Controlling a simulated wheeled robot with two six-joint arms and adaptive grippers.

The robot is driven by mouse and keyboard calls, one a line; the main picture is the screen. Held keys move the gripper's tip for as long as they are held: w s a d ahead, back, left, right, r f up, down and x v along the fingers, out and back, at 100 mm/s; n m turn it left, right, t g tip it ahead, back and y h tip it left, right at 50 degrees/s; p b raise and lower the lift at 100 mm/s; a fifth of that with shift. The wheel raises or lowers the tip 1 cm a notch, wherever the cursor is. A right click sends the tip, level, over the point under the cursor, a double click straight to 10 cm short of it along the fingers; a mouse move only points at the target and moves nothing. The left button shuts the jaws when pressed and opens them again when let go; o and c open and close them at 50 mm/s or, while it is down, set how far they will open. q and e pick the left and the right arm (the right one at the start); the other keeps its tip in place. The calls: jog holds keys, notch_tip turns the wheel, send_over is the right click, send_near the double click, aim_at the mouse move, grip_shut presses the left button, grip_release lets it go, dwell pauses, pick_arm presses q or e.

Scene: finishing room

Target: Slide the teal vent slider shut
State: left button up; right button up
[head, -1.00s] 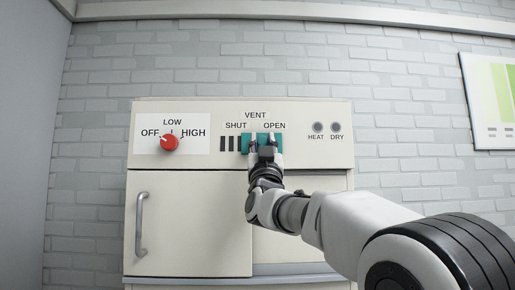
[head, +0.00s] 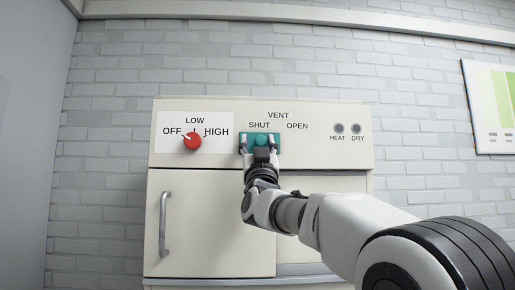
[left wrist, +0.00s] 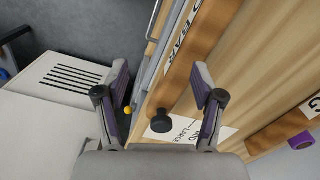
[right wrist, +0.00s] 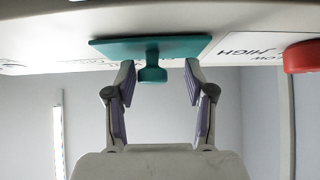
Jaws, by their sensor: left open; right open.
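The teal vent slider (head: 262,137) is on the cream cabinet's front panel, below the word SHUT, left of the word OPEN. No dark vent slots show beside it. My right gripper (head: 260,148) is in front of the slider, its fingers apart. I cannot tell whether either finger touches the knob. My left gripper (left wrist: 162,75) is open and empty, and shows only in the left wrist view.
A cabinet door with a handle (head: 163,224) is below. The left wrist view shows a wooden panel (left wrist: 245,60) with a black knob (left wrist: 160,121).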

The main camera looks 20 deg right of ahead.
jog(key=shift+s+f, duration=0.2)
jog(key=shift+s, duration=0.1)
jog(key=v, duration=1.1)
jog(key=shift+a, duration=0.2)
jog(key=shift+w+f, duration=0.1)
jog(key=shift+f, duration=0.1)
